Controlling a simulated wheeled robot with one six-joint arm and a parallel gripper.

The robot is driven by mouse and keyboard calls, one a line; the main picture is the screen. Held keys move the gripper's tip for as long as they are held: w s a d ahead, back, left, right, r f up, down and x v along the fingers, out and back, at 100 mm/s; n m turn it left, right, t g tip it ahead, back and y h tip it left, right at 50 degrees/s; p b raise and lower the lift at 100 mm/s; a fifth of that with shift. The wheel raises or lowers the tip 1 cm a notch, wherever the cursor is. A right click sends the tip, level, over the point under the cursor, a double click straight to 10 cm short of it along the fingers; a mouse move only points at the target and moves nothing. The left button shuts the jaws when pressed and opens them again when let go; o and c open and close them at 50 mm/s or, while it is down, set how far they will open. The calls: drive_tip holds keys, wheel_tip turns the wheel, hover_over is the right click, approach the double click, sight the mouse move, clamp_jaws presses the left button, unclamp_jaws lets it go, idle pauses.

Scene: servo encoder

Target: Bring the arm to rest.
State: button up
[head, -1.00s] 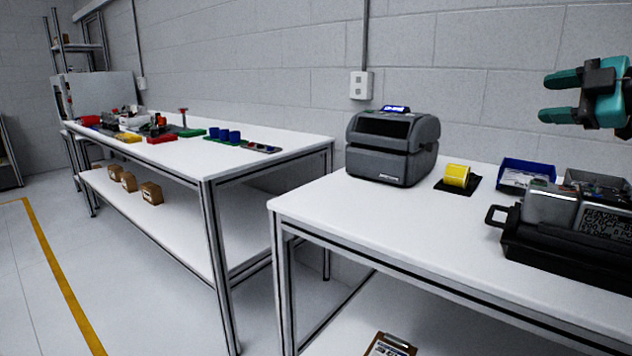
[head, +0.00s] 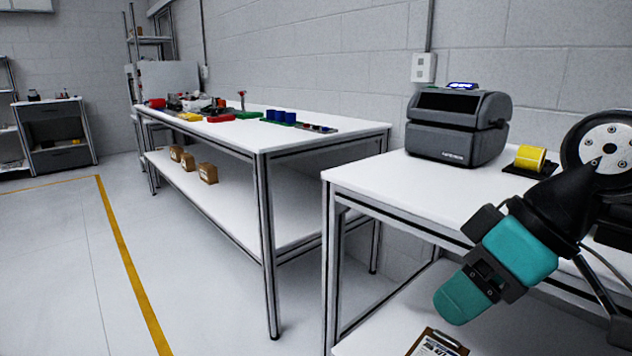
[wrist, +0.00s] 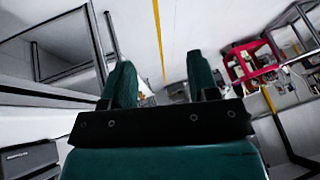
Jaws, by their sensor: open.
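My gripper (head: 464,300), with teal fingers and a black mount, hangs at the lower right of the head view. It points down and to the left, in front of the near white table (head: 400,200). In the wrist view its two fingers (wrist: 160,78) stand apart with a gap between them, and nothing shows in the gap. The black and silver wrist joint of my arm is above it at the right edge of the head view.
A grey printer (head: 458,125) and a yellow roll (head: 530,158) stand on the near table. A clipboard (head: 437,343) lies on its lower shelf. A far white table (head: 345,133) holds several coloured parts. Open floor (head: 190,260) lies left, with a yellow line.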

drive_tip(key=s+a+f+m+g+h+b, duration=0.1)
drive_tip(key=s+f+m+g+h, duration=0.1)
drive_tip(key=s+f, duration=0.4)
wheel_tip(320, 180, up, 26)
drive_tip(key=s+p, duration=0.1)
drive_tip(key=p, duration=2.3)
drive_tip(key=shift+s+f, duration=0.25)
drive_tip(key=shift+s, duration=0.05)
